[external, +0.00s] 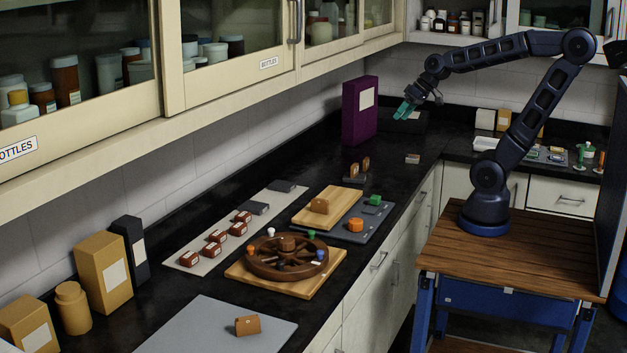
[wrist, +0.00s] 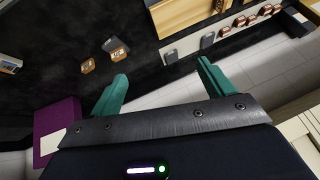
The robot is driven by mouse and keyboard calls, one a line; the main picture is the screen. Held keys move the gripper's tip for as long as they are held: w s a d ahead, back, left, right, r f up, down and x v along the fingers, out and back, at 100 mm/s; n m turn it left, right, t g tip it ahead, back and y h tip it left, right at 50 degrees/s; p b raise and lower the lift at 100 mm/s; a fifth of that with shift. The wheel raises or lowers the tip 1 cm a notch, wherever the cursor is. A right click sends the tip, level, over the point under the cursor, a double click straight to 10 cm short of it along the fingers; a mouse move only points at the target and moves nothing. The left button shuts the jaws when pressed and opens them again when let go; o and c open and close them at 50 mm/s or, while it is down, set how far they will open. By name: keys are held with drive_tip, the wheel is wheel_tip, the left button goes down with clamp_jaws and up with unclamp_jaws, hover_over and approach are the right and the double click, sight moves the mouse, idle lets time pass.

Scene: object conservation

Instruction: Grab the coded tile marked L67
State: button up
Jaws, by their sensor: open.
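My gripper (external: 404,110) is open and empty, held high above the far part of the black counter, near the purple box. In the wrist view its teal fingers (wrist: 160,75) are spread apart. Two small wooden tiles (external: 365,163) stand at the counter's middle by a dark block (external: 353,180). They also show in the wrist view (wrist: 117,54), beyond the left finger, with dark marks too small to read. Another brown tile (external: 247,325) stands on the grey mat at the front. I cannot tell which tile is marked L67.
A purple box (external: 360,110) stands by the wall next to my gripper. A small pale-topped piece (external: 412,158) lies near the counter's edge. A wooden wheel (external: 262,259) and boards fill the middle. Wall cabinets (external: 230,50) overhang the counter.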

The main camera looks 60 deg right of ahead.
drive_tip(key=w+d+f+m+t+h, duration=0.1)
drive_tip(key=w+d+f+m+t, duration=0.2)
drive_tip(key=w+d, duration=0.65)
drive_tip(key=m+g+h, duration=0.8)
drive_tip(key=m, duration=0.4)
hover_over(413, 157)
drive_tip(key=a, duration=0.3)
drive_tip(key=shift+s+a+f, duration=0.1)
drive_tip(key=shift+f, duration=5.8)
drive_tip(key=shift+a+f, duration=0.1)
drive_tip(key=shift+f, duration=5.75)
drive_tip(key=shift+s+x, duration=0.2)
drive_tip(key=shift+x, duration=2.4)
drive_tip(key=shift+d, duration=0.1)
